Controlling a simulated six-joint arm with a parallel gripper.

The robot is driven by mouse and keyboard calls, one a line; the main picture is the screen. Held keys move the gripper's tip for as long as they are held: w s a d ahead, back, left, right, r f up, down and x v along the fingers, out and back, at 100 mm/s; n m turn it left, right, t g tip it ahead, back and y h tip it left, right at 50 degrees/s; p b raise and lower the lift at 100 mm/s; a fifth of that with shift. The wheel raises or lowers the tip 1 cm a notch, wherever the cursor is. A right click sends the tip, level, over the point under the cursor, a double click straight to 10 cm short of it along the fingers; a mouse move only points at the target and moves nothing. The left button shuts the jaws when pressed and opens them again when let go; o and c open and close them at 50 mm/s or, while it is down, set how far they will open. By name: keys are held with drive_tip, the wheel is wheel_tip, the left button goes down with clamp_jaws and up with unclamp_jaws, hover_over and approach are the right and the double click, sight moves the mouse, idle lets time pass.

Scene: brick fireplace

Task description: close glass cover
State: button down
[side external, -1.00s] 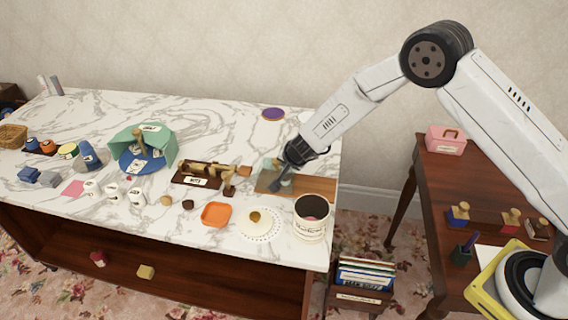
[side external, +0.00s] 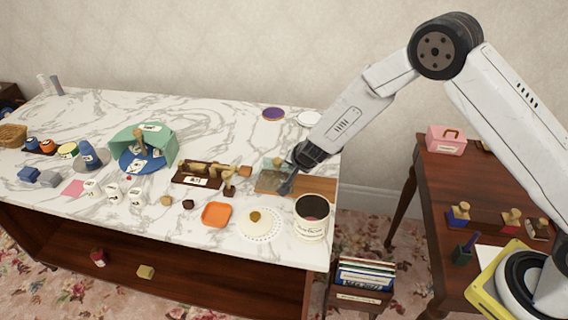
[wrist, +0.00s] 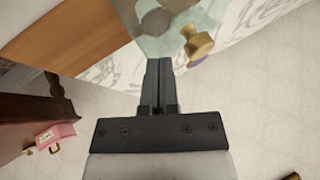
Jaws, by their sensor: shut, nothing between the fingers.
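The glass cover (side external: 272,182) is a see-through pane at the wooden board (side external: 312,185) on the right of the marble table. In the wrist view the pale greenish glass (wrist: 148,40) lies beside the board (wrist: 75,33), and a brass knob (wrist: 199,44) shows at its right. I cannot tell its exact tilt. My gripper (side external: 285,188) is shut and empty, low at the right part of the pane. In the wrist view its fingertips (wrist: 158,64) are close to the glass edge. I cannot tell whether they touch it.
A labelled crock (side external: 311,225) and a white lace-edged dish (side external: 261,224) stand in front of the board. A labelled wooden rack (side external: 203,174) is to its left. The table's right edge is close.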

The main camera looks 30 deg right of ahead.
drive_tip(key=shift+s+d, duration=0.5)
drive_tip(key=shift+s, duration=0.2)
drive_tip(key=d+v, duration=0.1)
drive_tip(key=v, duration=0.9)
drive_tip(key=shift+a, duration=0.45)
drive_tip(key=shift+r, duration=0.15)
drive_tip(key=s+d+r+n+g, duration=0.1)
drive_tip(key=s+d+n, duration=0.1)
drive_tip(key=s, duration=0.5)
drive_tip(key=s+d+r+n+g, duration=0.2)
drive_tip(key=s+n, duration=0.3)
drive_tip(key=s, duration=0.2)
drive_tip(key=s+d+r+n+g+y, duration=0.1)
drive_tip(key=s+d+r+n, duration=0.1)
drive_tip(key=s, duration=0.5)
drive_tip(key=shift+d+n+g, duration=0.4)
drive_tip(key=shift+d+n, duration=0.2)
drive_tip(key=shift+n, duration=0.3)
